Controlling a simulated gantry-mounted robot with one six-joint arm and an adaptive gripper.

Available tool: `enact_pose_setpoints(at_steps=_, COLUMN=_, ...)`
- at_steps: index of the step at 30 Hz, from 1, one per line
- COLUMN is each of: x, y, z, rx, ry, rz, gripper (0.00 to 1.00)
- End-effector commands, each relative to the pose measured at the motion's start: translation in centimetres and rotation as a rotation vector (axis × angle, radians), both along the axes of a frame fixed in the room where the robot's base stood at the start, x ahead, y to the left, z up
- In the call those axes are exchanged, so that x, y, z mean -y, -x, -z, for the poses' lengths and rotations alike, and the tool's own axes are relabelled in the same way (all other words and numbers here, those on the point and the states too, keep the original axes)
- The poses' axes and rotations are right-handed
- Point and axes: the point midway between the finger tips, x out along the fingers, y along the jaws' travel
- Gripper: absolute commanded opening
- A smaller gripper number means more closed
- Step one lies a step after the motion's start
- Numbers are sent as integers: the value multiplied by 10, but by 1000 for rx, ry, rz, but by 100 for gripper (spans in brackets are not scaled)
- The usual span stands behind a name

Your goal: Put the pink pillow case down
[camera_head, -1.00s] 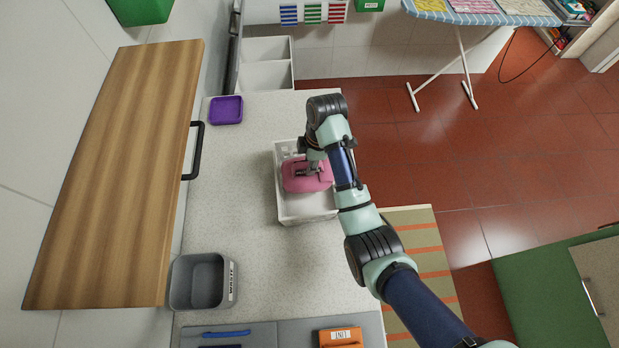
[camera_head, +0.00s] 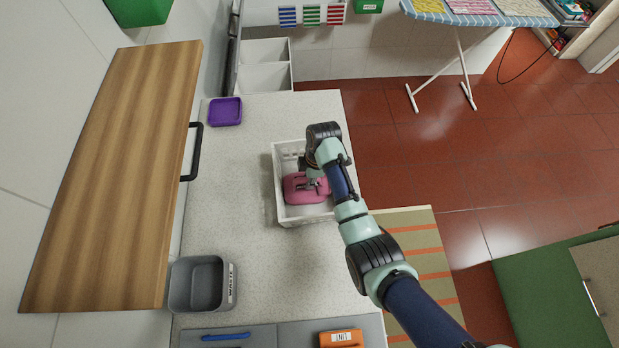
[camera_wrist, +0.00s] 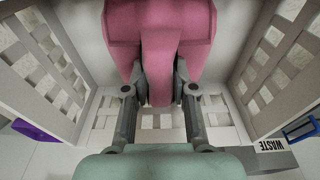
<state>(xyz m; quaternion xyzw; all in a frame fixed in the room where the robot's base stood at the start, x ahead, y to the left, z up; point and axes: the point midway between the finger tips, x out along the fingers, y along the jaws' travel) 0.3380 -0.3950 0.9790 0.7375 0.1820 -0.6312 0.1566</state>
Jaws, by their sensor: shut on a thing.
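The pink pillow case (camera_head: 304,190) is a folded pink bundle inside a white slatted basket (camera_head: 279,207) on the counter. In the wrist view the pillow case (camera_wrist: 160,25) is pinched between the two fingers of my gripper (camera_wrist: 160,92), with a fold hanging between them. My gripper (camera_head: 313,183) is shut on it, inside the basket's walls. The basket's lattice sides (camera_wrist: 275,65) rise on both sides in the wrist view. Whether the pillow case touches the basket floor cannot be told.
A grey bin marked WASTE (camera_head: 203,285) stands at the counter's near left. A purple tray (camera_head: 225,111) lies at the far left. A wooden cabinet door with a black handle (camera_head: 195,152) is at the left. Bare counter (camera_head: 237,190) lies left of the basket.

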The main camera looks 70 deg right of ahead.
Motion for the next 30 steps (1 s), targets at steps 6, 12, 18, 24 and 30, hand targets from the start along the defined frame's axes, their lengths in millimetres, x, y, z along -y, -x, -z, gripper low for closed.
enact_pose_setpoints(at_steps=6, x=0, y=0, z=1, rx=0, ry=0, rz=0, gripper=51)
enact_pose_setpoints(at_steps=12, x=0, y=0, z=1, rx=0, ry=0, rz=0, gripper=51)
enact_pose_setpoints(at_steps=18, x=2, y=1, z=-18, rx=2, ry=2, rz=0, gripper=51)
enact_pose_setpoints(at_steps=24, x=6, y=8, z=-68, rx=3, ry=4, rz=2, gripper=51)
enact_pose_setpoints(at_steps=30, x=8, y=14, z=-110, rx=2, ry=2, rz=0, gripper=51)
